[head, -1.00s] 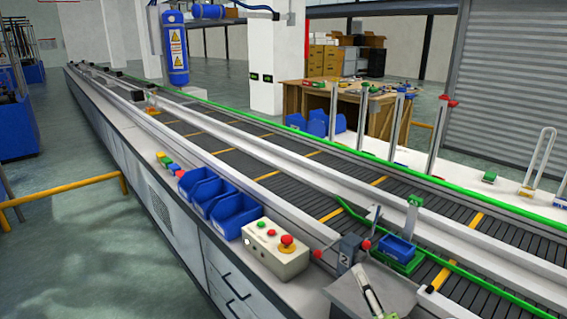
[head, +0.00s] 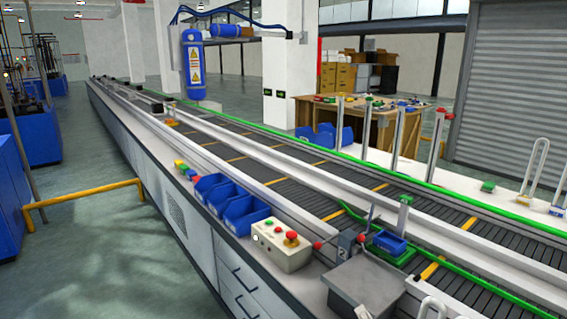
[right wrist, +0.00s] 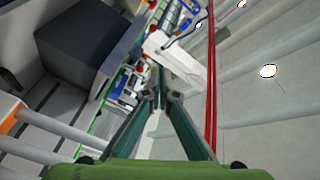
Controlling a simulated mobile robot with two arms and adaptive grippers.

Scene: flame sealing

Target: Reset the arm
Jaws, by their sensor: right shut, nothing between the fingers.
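In the right wrist view my right gripper (right wrist: 161,97) has its two dark fingers drawn together at the tips, with nothing between them. Its green palm fills the bottom of that view. In the head view only a small tip (head: 361,312), seemingly of the right gripper, shows at the bottom edge, in front of a grey box-like stand (head: 362,286). The rest of the right arm is out of that view. My left gripper is not in view.
A control box (head: 281,246) with red and green buttons and several blue bins (head: 246,213) line the near side of the conveyor (head: 290,189). A small blue tray (head: 389,243) sits on a green holder. A pale loop (head: 432,306) stands at the bottom edge.

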